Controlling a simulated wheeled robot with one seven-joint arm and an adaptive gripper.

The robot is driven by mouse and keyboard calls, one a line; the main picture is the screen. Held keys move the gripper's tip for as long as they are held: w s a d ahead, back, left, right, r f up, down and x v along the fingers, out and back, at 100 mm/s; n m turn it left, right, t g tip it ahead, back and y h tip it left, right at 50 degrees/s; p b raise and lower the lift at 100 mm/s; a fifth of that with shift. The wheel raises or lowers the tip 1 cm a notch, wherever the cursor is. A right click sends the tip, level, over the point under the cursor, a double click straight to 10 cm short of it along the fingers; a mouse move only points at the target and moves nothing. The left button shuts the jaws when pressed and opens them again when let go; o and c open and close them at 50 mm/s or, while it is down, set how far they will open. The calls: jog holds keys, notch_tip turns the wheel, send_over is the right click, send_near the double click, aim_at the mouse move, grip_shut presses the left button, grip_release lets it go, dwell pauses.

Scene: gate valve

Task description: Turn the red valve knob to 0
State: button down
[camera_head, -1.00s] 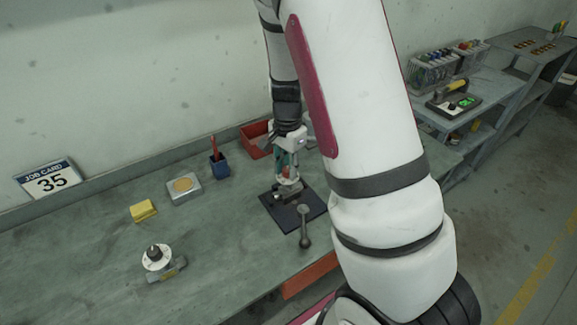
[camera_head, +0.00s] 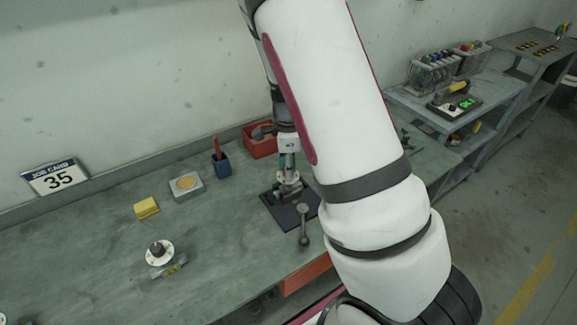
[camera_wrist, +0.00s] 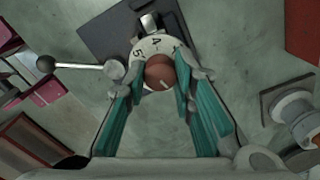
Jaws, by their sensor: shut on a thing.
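The red valve knob (camera_wrist: 160,72) sits in the middle of the wrist view, on a white numbered dial (camera_wrist: 150,45). Digits show on the dial's far side; the rest is covered by the knob and fingers. A light mark shows on the knob's top. My gripper (camera_wrist: 161,76) has its teal-padded fingers closed on the knob from both sides. In the head view my gripper (camera_head: 288,165) points down over the valve, and the knob is hidden between its fingers. The valve stands on a dark base plate (camera_head: 305,220). A lever with a ball end (camera_head: 303,240) sticks out from the valve.
On the bench are a second dial device (camera_head: 160,252), a yellow block (camera_head: 146,208), a grey block with a round disc (camera_head: 186,184), a blue pen cup (camera_head: 221,165) and a red bin (camera_head: 262,142).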

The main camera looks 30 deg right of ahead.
jog(key=shift+m, duration=1.6)
dwell(0.6)
jog(key=c, duration=1.3)
grip_release()
jog(key=shift+c, duration=0.2)
notch_tip(320, 180, up, 12)
